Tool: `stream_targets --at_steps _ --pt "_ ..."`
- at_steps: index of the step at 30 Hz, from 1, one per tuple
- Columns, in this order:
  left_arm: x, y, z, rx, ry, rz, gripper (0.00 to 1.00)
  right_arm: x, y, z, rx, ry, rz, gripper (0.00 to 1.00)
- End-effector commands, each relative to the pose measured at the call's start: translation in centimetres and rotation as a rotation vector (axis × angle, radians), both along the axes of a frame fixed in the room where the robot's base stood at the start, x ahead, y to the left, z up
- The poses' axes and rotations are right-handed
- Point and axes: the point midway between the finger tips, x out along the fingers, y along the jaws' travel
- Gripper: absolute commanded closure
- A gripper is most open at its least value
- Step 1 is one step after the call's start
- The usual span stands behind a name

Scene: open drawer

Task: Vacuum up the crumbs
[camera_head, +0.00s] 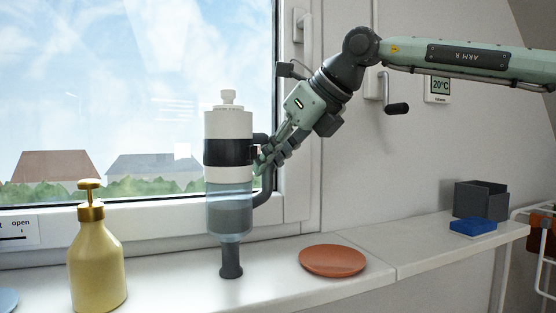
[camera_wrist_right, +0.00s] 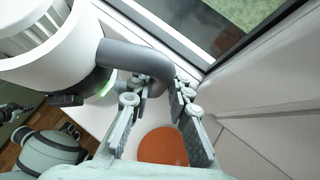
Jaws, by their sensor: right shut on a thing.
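A handheld vacuum (camera_head: 228,125) stands upright over the white windowsill, with a white body, a black band, a clear lower bin and a dark nozzle (camera_head: 231,262) pointing down. I cannot tell whether the nozzle touches the sill. My right gripper (camera_head: 262,162) is shut on the vacuum's dark handle, at the vacuum's right side. In the right wrist view, the grey curved handle (camera_wrist_right: 148,60) runs to between the fingers of the right gripper (camera_wrist_right: 160,95). I cannot make out any crumbs.
A gold pump bottle (camera_head: 96,262) stands left of the vacuum. A flat orange plate (camera_head: 332,260) lies to its right. A dark grey box (camera_head: 481,199) and a blue block (camera_head: 473,227) sit at the far right. The window frame (camera_head: 297,180) rises close behind the vacuum.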

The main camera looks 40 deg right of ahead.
Motion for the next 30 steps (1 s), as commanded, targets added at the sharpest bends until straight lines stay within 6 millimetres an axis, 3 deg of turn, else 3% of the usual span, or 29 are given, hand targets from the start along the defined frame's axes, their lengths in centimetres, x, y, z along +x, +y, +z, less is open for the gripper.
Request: stream_targets --at_steps 30 --pt "0.0 0.0 -0.5 0.0 0.0 0.0 1.0 1.6 5.4 0.2 0.001 -0.007 -0.002 1.0"
